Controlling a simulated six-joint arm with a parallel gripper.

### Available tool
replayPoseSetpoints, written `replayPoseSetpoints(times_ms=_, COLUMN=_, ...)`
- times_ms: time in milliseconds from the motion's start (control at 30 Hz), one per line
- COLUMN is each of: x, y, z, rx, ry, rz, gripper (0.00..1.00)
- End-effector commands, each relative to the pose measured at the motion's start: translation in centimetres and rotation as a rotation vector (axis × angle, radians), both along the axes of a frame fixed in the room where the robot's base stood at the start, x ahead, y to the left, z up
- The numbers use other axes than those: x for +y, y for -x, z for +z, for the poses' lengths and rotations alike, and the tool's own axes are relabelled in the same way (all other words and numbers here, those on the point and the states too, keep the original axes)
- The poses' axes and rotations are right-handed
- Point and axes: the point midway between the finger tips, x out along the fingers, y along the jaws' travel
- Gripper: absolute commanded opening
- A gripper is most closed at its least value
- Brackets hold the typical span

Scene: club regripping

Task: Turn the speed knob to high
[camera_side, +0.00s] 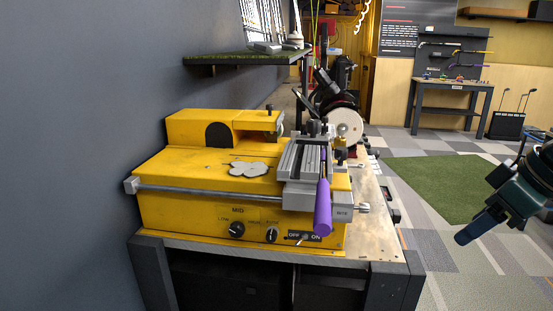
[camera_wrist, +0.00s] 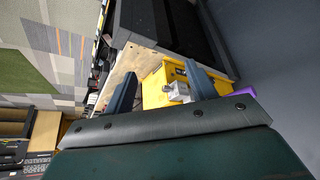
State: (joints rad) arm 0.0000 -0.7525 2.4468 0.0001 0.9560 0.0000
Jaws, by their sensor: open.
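The yellow machine (camera_side: 200,205) stands on a bench, its front panel facing the side camera. A black knob (camera_side: 236,230) sits on the panel's left part under a MID label, with small LOW and HIGH-like markings; its exact pointer direction is too small to tell. A second dark knob (camera_side: 271,235) is to its right, then an OFF/ON switch (camera_side: 304,238). My gripper (camera_side: 470,232) is at the far right in the side view, well away from the knobs. The wrist view shows its two fingers spread and empty (camera_wrist: 161,88), the yellow machine (camera_wrist: 155,92) beyond them.
A purple grip (camera_side: 323,205) projects from the grey clamp (camera_side: 305,165) and overhangs the panel's right side. A grassy shelf (camera_side: 245,58) is on the wall above. A silver rail (camera_side: 205,193) runs along the machine's front. Open floor lies between bench and gripper.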

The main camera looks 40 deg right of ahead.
Motion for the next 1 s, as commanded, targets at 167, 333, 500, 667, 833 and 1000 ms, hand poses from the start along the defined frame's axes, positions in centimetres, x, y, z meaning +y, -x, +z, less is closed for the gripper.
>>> replayPoseSetpoints(times_ms=167, x=0.0, y=-0.1, z=2.7, rx=-0.004, ry=0.0, rz=0.0, gripper=0.56)
replayPoseSetpoints(times_ms=333, x=-0.1, y=-2.0, z=4.1, rx=-0.012, ry=0.039, rz=0.054, gripper=0.56)
replayPoseSetpoints(times_ms=500, x=-0.1, y=-5.0, z=5.1, rx=-0.032, ry=0.108, rz=0.138, gripper=0.56)
replayPoseSetpoints(times_ms=667, x=0.3, y=-8.9, z=6.1, rx=-0.055, ry=0.203, rz=0.24, gripper=0.56)
replayPoseSetpoints(times_ms=833, x=1.3, y=-13.7, z=7.0, rx=-0.078, ry=0.338, rz=0.365, gripper=0.56)
replayPoseSetpoints(times_ms=1000, x=3.0, y=-18.1, z=7.4, rx=-0.091, ry=0.489, rz=0.488, gripper=0.56)
